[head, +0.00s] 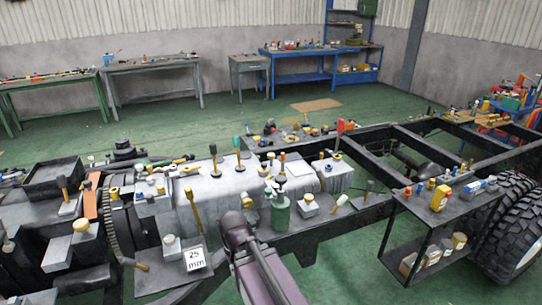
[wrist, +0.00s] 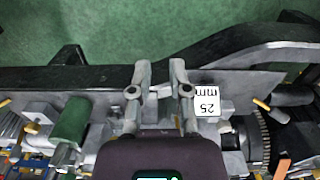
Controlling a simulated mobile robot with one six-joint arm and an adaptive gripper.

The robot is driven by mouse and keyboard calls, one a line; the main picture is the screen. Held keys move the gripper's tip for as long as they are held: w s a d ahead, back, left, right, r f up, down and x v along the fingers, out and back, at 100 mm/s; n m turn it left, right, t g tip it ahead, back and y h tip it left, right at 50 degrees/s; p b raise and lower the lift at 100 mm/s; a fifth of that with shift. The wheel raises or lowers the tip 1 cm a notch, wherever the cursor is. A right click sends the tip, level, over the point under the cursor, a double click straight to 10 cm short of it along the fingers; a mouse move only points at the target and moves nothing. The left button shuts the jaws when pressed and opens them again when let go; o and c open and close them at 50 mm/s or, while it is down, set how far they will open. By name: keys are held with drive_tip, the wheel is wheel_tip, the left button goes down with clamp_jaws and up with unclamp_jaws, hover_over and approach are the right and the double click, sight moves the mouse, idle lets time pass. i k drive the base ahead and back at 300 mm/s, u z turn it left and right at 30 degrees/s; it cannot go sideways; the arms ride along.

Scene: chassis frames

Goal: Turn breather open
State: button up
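My gripper (wrist: 160,68) is seen from above in the wrist view, its two grey fingers apart with a gap between them. Its fingertips are over the dark chassis rail (wrist: 105,78). A small pale part shows in the gap below the tips; I cannot tell if a finger touches it. In the head view my purple arm hides the fingers. Several levers stand on the grey gearbox housing, among them a yellow one (head: 192,208), a black-topped one (head: 213,154) and a teal-topped one (head: 237,145). I cannot tell which fitting is the breather or how it is turned.
A green bottle-like part (head: 280,212) stands beside the housing, and a green cylinder (wrist: 72,120) shows in the wrist view. A white "25 mm" card (head: 195,259) is close to my arm. A dark shelf cart (head: 400,262) and tyre (head: 515,235) stand at right. Open green floor lies behind.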

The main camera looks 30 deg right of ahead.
sight(271, 157)
drive_tip(key=z, duration=1.05)
drive_tip(key=k, duration=0.8)
drive_tip(key=u, duration=0.4)
drive_tip(key=i, duration=1)
drive_tip(key=z, duration=0.05)
